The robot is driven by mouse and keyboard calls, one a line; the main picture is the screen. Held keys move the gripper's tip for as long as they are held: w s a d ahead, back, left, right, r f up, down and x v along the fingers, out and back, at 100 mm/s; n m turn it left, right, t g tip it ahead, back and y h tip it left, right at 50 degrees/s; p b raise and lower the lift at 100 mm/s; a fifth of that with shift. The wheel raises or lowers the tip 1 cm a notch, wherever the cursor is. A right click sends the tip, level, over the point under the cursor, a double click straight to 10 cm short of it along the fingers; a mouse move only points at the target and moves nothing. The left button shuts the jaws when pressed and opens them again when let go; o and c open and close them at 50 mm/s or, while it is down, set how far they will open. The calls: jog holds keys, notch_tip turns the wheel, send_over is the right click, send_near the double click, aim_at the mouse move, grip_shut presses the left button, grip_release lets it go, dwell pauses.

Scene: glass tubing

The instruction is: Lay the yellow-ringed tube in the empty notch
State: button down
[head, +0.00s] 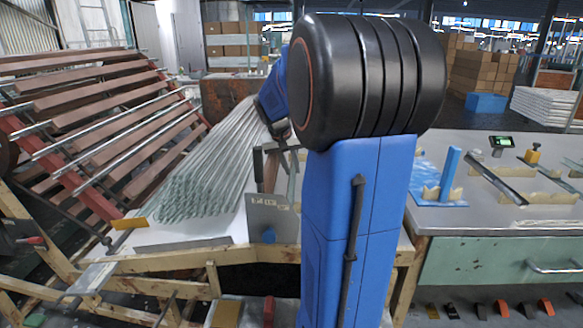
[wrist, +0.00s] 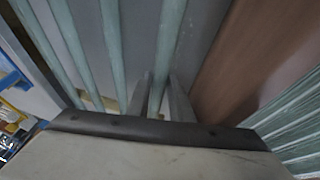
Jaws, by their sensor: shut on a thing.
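In the wrist view, my gripper (wrist: 160,92) has its two grey fingers closed around a pale green glass tube (wrist: 168,50) that runs up between them. No yellow ring can be made out on the part of this tube that shows. In the head view my own arm covers the fingertips and the held tube. A sloped rack (head: 88,128) with brown padded bars stands at the left, with several tubes (head: 105,122) lying across it. I cannot make out the empty notch in either view.
A large bundle of glass tubes (head: 210,165) lies on the pale table left of my arm. Several more tubes (wrist: 65,45) and a brown board (wrist: 240,65) flank my gripper. A grey bench (head: 500,222) with small tools stands at the right.

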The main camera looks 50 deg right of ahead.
jog(key=shift+s+f, duration=0.1)
jog(key=shift+f, duration=0.3)
jog(key=shift+a+f, duration=0.1)
jog(key=shift+f, duration=0.2)
jog(key=c, duration=1.9)
grip_release()
jog(key=shift+s, duration=0.1)
jog(key=shift+o, duration=0.2)
jog(key=shift+r, duration=0.3)
jog(key=w+v, duration=0.1)
jog(key=v, duration=1.1)
jog(key=shift+s+r, duration=0.35)
jog(key=shift+r, duration=0.1)
